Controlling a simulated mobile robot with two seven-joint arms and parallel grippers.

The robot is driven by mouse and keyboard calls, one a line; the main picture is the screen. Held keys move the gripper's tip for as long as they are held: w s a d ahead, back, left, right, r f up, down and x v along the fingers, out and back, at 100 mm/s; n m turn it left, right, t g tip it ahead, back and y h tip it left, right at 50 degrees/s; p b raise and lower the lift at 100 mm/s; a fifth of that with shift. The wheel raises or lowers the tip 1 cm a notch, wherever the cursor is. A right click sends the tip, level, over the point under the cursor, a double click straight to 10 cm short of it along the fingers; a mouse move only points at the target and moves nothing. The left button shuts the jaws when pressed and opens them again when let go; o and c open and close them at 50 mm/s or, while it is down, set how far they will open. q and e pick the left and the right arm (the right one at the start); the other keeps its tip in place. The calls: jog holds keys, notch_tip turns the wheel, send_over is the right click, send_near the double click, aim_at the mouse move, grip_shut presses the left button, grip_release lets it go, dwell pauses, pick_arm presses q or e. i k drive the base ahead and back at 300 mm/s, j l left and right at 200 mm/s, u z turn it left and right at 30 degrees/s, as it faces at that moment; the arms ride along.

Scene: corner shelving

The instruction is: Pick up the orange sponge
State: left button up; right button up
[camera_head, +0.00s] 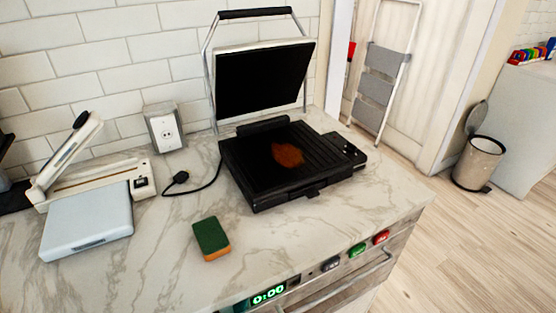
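The sponge (211,238) lies flat on the marble countertop (150,275), near the front edge. Its top is dark green and its front side shows an orange layer. Nothing touches it. Neither of my grippers shows in the head view.
An open black grill (285,165) with an orange-brown stain (287,155) stands behind and right of the sponge. A black cord and plug (178,180) lie behind it. A pale device (88,220) sits at left. Front buttons (357,250) line the counter's front. Counter around the sponge is clear.

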aim_at(214, 242)
jog(key=l+u, duration=0.9)
